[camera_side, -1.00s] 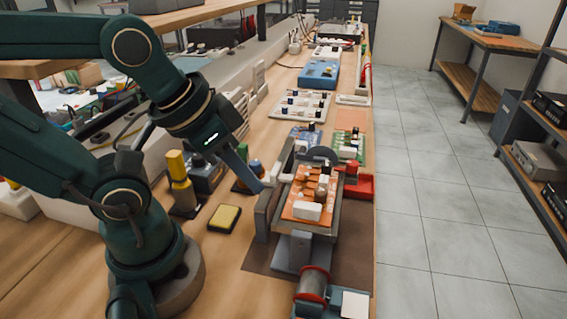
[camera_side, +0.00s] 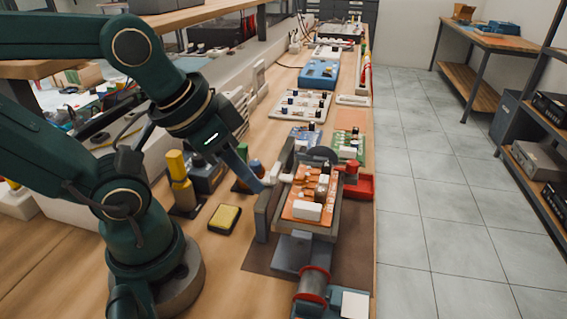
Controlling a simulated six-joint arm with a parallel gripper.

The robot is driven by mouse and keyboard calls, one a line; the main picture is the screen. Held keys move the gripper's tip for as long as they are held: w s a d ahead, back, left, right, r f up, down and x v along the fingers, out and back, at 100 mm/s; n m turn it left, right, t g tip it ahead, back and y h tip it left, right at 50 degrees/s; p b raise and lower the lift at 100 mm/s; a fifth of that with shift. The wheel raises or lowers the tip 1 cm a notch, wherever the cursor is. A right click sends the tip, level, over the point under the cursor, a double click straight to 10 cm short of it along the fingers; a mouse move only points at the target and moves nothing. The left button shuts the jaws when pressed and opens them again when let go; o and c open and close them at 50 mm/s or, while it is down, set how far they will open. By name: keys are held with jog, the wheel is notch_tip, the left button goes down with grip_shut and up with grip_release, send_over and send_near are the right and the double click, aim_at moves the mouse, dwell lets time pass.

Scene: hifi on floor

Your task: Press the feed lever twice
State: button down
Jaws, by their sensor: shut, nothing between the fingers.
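My gripper (camera_side: 261,188) is shut and empty. Its thin blue-grey fingers point down and right, with the tips at the left side of a grey fixture (camera_side: 262,222). The fixture holds an orange circuit board (camera_side: 303,206) with white and brown parts. A small pale block (camera_side: 270,177) sits right by the fingertips; I cannot tell whether they touch it or whether it is the feed lever. A red-flanged spool (camera_side: 313,285) stands at the front of the fixture.
Green (camera_side: 349,146) and white boards (camera_side: 300,104) lie behind.

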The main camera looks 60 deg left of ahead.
jog(key=w+a+r+m+t+y, duration=0.2)
jog(key=w+a+r+m+t, duration=0.2)
jog(key=w+r+m+t, duration=0.3)
jog(key=w+d+r+m+t+h, duration=0.3)
jog(key=w+d+r+m+h, duration=0.3)
jog(key=m, duration=0.7)
jog(key=s+d+f+m+g+h, duration=0.1)
jog(key=d+f+m+g+h, duration=0.15)
jog(key=d+m, duration=0.4)
jog(key=s+d+f+m+g+h, duration=0.1)
jog(key=s+d+m+g+h, duration=0.15)
jog(key=d+m+h, duration=0.4)
jog(key=s+d+f+m+g+y, duration=0.1)
jog(key=s+f+m+g+y, duration=0.2)
jog(key=s+f+m+g, duration=0.6)
jog(key=f+m+g, duration=0.1)
jog(key=m+g, duration=0.1)
jog(key=m, duration=0.1)
jog(key=shift+d+f+m+y, duration=0.2)
jog(key=shift+d+m+y, duration=0.05)
jog(key=shift+m+y, duration=0.15)
